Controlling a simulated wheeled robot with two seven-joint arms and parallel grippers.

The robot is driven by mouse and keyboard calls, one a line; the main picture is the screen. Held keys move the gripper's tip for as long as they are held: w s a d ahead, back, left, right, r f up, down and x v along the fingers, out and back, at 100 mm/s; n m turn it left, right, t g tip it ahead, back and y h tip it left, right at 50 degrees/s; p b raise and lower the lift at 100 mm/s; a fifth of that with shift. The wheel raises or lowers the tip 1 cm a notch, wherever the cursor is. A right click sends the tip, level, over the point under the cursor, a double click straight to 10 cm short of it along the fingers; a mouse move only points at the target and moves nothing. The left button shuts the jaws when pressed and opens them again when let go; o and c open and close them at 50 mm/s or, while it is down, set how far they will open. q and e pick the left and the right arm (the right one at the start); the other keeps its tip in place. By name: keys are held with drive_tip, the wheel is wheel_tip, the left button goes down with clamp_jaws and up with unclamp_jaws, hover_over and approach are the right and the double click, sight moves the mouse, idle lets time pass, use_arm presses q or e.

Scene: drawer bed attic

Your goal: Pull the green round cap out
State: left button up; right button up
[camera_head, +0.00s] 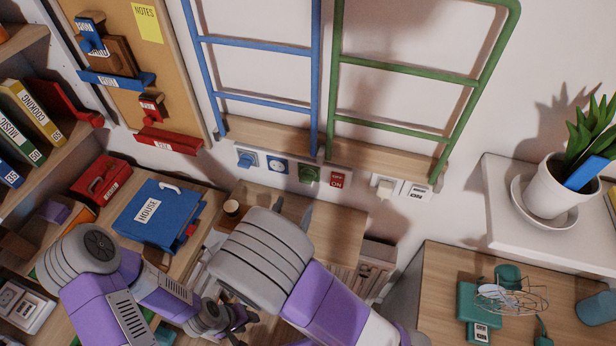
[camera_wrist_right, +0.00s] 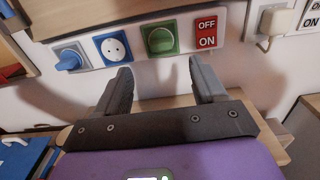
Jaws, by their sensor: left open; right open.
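The green round cap (camera_head: 309,174) sits in a green square plate on the wall strip below the ladders. In the right wrist view the cap (camera_wrist_right: 160,40) shows above and between the fingertips. My right gripper (camera_wrist_right: 160,80) is open and empty, with its two fingers apart and pointing toward the wall. In the head view its fingertips (camera_head: 292,209) are just below the strip, apart from the cap. My left gripper (camera_head: 243,328) is open, low at the bottom of the head view, far from the cap and partly hidden by my arms.
Left of the cap are a blue socket (camera_wrist_right: 112,47) and a blue plug (camera_wrist_right: 69,60). Right of it are a red OFF/ON switch (camera_wrist_right: 207,31) and a white plug (camera_wrist_right: 276,22). A wooden desk (camera_head: 335,222) lies below.

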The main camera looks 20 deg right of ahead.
sight(305, 183)
drive_tip(key=shift+d, duration=0.1)
drive_tip(key=shift+x, duration=4.5)
drive_tip(key=shift+c, duration=0.3)
clamp_jaws()
drive_tip(key=shift+s, duration=0.15)
drive_tip(key=shift+v, duration=2.9)
